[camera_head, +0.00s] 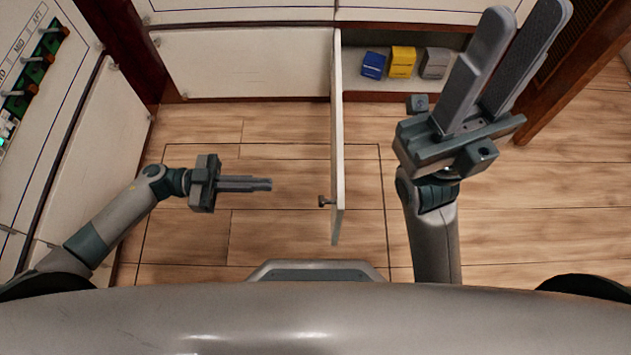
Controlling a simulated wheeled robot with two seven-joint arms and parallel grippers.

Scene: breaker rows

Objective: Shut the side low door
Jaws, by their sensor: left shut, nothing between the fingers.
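An open low door (337,140) stands out from the back cabinet, seen almost edge-on, with a dark knob (325,202) on its left face near the free end. On the left side wall, a white low door panel (98,148) with a small knob (113,67) looks flush or nearly so; I cannot tell if it is fully shut. My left gripper (268,184) is shut and empty, pointing right, left of the open door and apart from it. My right gripper (530,12) is open and empty, right of the open door, its fingers pointing up the picture.
Blue (373,65), yellow (402,61) and grey (434,63) boxes sit in the open compartment. A shut white panel (245,62) lies left of it. Green breakers (35,72) line the left wall. A brown wooden post (570,70) stands at right. The wooden floor (285,150) is clear.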

